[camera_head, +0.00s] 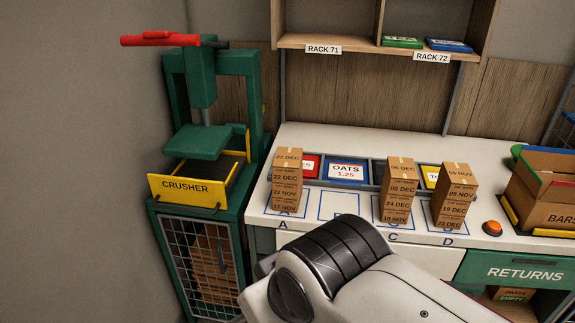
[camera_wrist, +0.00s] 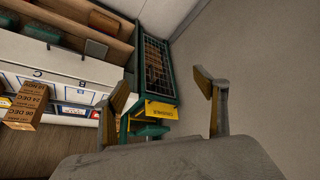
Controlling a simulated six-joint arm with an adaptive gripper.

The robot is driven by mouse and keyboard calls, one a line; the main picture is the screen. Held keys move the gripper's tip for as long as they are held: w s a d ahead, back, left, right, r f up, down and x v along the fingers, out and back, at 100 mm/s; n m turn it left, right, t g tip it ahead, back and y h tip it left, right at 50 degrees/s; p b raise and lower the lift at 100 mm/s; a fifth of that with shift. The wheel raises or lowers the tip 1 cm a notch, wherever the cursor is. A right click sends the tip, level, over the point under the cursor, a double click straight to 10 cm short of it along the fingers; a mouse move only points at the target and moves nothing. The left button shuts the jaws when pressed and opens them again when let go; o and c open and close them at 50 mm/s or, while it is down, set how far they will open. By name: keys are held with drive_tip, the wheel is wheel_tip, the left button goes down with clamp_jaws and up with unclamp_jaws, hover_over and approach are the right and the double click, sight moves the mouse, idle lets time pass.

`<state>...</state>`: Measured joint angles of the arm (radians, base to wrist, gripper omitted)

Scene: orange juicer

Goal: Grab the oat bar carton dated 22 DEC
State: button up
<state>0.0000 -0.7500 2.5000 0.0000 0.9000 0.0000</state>
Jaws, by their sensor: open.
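In the head view a stack of brown cartons (camera_head: 286,181) stands on spot A of the white counter. Its top carton (camera_head: 286,163) reads 22 DEC on top and on its front; the cartons below read 22 NOV and 17 NOV. The stack on C (camera_head: 398,190) has 06 DEC on top, then 24 DEC and 10 NOV. The stack on D (camera_head: 454,194) has 05 NOV on top. My gripper (camera_wrist: 160,82) is open and empty in the wrist view, pointing towards the crusher. I cannot make out stack A there; a stack (camera_wrist: 27,104) shows at the left.
The green crusher (camera_head: 200,150) with a yellow tray stands left of the counter. Bins, including OATS (camera_head: 346,172), line the back of the counter. Spot B (camera_head: 340,203) is empty. Shelves hang above.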

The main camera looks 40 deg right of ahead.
sight(287, 170)
drive_tip(key=w+d+m+t+h, duration=0.1)
drive_tip(key=w+d+m+t, duration=0.15)
drive_tip(key=w, duration=1.05)
drive_tip(key=w+d+m+t+h, duration=0.1)
drive_tip(key=w+d+t, duration=0.25)
drive_tip(key=w, duration=0.95)
drive_tip(key=w+d+f+m+h, duration=0.1)
drive_tip(key=w+d+h, duration=0.1)
drive_tip(key=d, duration=0.4)
drive_tip(key=w+d+f+m+t+h, duration=0.1)
drive_tip(key=w+d+f+m+h, duration=0.1)
drive_tip(key=d, duration=0.5)
drive_tip(key=w+d+f+m+h, duration=0.2)
drive_tip(key=w+d+h, duration=0.1)
drive_tip(key=d+h, duration=0.2)
drive_tip(key=shift+w+d+f+t, duration=0.1)
drive_tip(key=shift+d+t, duration=0.05)
drive_tip(key=shift+d, duration=0.3)
drive_tip(key=shift+w+d+t, duration=0.1)
drive_tip(key=shift+d+t, duration=0.05)
drive_tip(key=shift+d, duration=0.3)
drive_tip(key=shift+s+d+f+h, duration=0.15)
drive_tip(key=shift+s+d+h, duration=0.1)
drive_tip(key=shift+d+h, duration=0.45)
drive_tip(key=shift+x, duration=1.35)
